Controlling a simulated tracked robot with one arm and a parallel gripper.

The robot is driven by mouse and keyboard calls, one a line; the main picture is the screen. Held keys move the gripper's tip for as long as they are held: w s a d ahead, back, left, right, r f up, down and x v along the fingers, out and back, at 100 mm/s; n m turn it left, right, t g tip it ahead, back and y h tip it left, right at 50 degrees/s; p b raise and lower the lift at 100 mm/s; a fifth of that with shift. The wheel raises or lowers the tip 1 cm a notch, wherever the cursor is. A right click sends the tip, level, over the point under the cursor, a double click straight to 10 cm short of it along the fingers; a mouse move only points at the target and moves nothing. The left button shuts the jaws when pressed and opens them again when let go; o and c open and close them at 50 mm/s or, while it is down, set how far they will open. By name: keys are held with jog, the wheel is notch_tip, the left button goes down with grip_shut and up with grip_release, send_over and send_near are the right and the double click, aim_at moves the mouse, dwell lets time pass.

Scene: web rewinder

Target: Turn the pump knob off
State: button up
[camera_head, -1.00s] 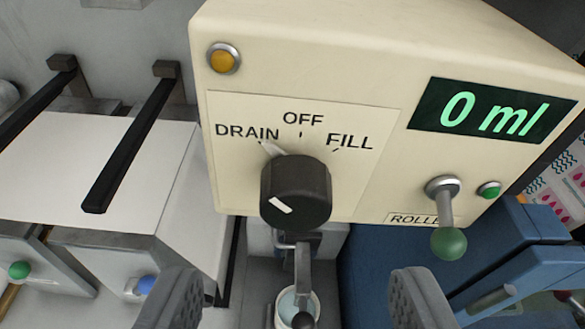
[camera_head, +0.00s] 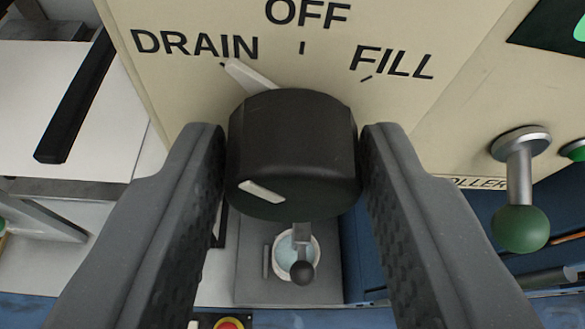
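The pump knob (camera_head: 292,145) is a black round knob with a white mark on its front, at the upper middle of the view. Its pale pointer (camera_head: 248,76) points up and left to the word DRAIN, left of OFF. My gripper (camera_head: 292,165) has its two grey fingers on either side of the knob, one left and one right. The fingers look open, with a very narrow space at each side of the knob. Contact is hard to make out. The labels DRAIN, OFF and FILL show on the cream panel (camera_head: 440,110) behind.
A lever with a green ball (camera_head: 520,228) sticks out right of my right finger. Below the knob is a small cup (camera_head: 296,255) of bluish liquid with a dark ball in front. A red button on yellow (camera_head: 229,323) shows at the bottom edge. A black bar (camera_head: 75,105) is at the left.

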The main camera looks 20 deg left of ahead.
jog(key=c, duration=0.4)
jog(key=m+g+y, duration=0.1)
jog(key=m, duration=0.1)
jog(key=shift+w+d+m+y, duration=0.1)
jog(key=shift+m+y, duration=0.3)
jog(key=m+g+y, duration=0.1)
jog(key=m+y, duration=0.1)
jog(key=m, duration=0.1)
jog(key=shift+d+f+p, duration=0.1)
jog(key=shift+d+p, duration=0.05)
jog(key=shift+p, duration=0.2)
jog(key=shift+w, duration=0.1)
dwell(0.3)
jog(key=o, duration=0.9)
jog(key=shift+o, duration=0.2)
